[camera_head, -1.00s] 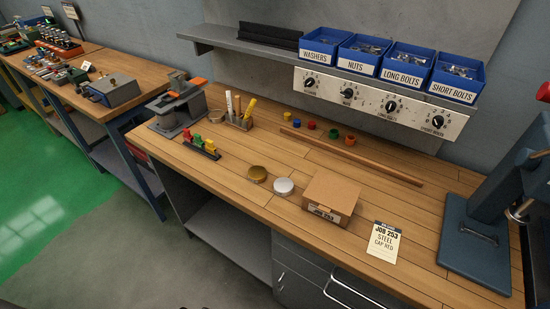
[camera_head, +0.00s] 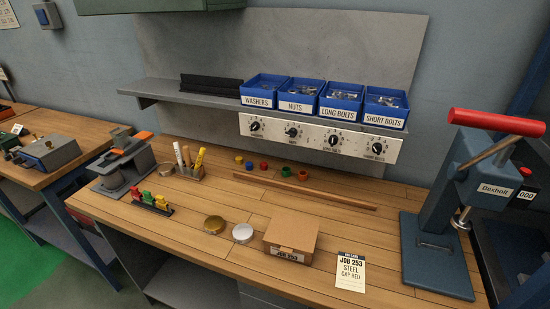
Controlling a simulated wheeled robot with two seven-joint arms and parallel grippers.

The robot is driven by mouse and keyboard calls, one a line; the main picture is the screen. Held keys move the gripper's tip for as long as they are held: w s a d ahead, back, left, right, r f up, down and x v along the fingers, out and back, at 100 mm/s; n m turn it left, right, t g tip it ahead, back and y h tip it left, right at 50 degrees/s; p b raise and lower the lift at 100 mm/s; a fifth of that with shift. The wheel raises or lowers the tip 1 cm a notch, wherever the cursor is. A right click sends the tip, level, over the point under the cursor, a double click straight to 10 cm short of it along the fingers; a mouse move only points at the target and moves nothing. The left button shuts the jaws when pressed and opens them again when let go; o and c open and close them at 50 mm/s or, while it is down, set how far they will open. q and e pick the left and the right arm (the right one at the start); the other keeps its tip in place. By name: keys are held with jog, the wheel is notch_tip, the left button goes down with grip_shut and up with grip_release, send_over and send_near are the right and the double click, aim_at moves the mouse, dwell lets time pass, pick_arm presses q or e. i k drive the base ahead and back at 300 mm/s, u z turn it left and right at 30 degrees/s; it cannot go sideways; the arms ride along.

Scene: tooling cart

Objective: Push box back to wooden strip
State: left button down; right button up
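The cardboard box (camera_head: 291,235) sits closed on the wooden bench top, near the front edge, with a "JOB 253" label on its front. The wooden strip (camera_head: 304,190) lies across the bench behind the box, running from left to right and slightly toward the front at its right end. A band of bare bench top separates the box from the strip. Neither of my grippers shows in the head view.
A gold lid (camera_head: 214,224) and a silver lid (camera_head: 243,233) lie left of the box. A job card (camera_head: 351,271) lies to its right, beside a blue press (camera_head: 440,230). Small coloured caps (camera_head: 286,171) sit behind the strip. Blue bins (camera_head: 322,98) stand on the shelf.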

aim_at(297, 258)
jog(key=z, duration=2.6)
jog(key=k, duration=1.35)
jog(key=u, duration=1.8)
jog(key=i, duration=0.5)
jog(key=z, duration=0.1)
